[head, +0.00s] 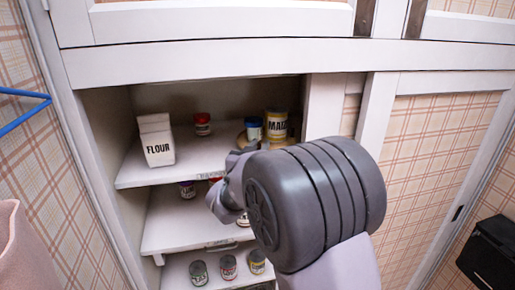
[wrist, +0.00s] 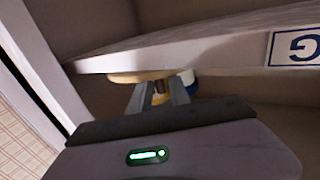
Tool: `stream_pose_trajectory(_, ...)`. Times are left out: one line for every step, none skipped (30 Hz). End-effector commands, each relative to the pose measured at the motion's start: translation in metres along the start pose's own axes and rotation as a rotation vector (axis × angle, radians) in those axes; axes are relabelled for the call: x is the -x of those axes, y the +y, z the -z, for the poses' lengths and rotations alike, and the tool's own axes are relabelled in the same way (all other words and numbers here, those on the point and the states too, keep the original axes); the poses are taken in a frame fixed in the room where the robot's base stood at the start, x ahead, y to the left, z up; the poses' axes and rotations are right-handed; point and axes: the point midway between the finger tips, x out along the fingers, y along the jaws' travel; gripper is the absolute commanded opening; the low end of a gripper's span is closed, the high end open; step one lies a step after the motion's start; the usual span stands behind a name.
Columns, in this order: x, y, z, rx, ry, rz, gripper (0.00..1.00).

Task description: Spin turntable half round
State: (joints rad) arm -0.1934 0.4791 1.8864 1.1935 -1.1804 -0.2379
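The turntable is a tan wooden disc on the upper cupboard shelf; its rim shows in the wrist view (wrist: 125,77) and partly in the head view (head: 241,138). A blue-lidded jar (head: 253,129) and a yellow MAIZE can (head: 277,124) stand at it. My gripper (wrist: 161,86) is at the disc's edge. Its two fingers are apart, with a small brown upright piece between them. I cannot tell whether they press on it. In the head view my wrist and arm hide the fingertips and much of the disc.
A FLOUR box (head: 156,140) and a red-lidded jar (head: 202,124) stand on the same shelf (head: 185,164). Lower shelves hold several cans. The cupboard's side wall and a sliding door (head: 440,165) bound the opening. A black box (head: 489,250) is at lower right.

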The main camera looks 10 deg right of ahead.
Motion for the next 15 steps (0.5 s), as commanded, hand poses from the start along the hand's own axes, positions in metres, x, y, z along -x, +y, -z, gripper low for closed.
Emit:
stream_pose_trajectory(0.000, 0.000, 0.000, 0.000, 0.000, 0.000, 0.33)
stream_pose_trajectory(0.000, 0.000, 0.000, 0.000, 0.000, 0.000, 0.33)
stream_pose_trajectory(0.000, 0.000, 0.000, 0.000, 0.000, 0.000, 0.33)
stream_pose_trajectory(0.000, 0.000, 0.000, 0.000, 0.000, 0.000, 0.33)
stream_pose_trajectory(0.000, 0.000, 0.000, 0.000, 0.000, 0.000, 0.33)
stream_pose_trajectory(0.000, 0.000, 0.000, 0.001, 0.000, 0.000, 0.33)
stream_pose_trajectory(0.000, 0.000, 0.000, 0.001, 0.000, 0.000, 0.33)
stream_pose_trajectory(0.000, 0.000, 0.000, 0.001, 0.000, 0.000, 0.33)
stream_pose_trajectory(0.000, 0.000, 0.000, 0.001, 0.001, 0.000, 0.33)
stream_pose_trajectory(0.001, -0.001, 0.000, 0.001, 0.000, 0.001, 0.33)
stream_pose_trajectory(0.003, -0.001, 0.000, 0.001, 0.000, 0.001, 0.33)
stream_pose_trajectory(0.007, -0.001, 0.000, 0.002, 0.000, 0.001, 0.33)
stream_pose_trajectory(0.011, -0.001, 0.000, 0.002, 0.000, 0.001, 0.33)
stream_pose_trajectory(0.016, -0.001, 0.001, 0.000, 0.000, 0.001, 0.33)
stream_pose_trajectory(0.025, -0.001, 0.002, 0.001, 0.001, 0.003, 0.33)
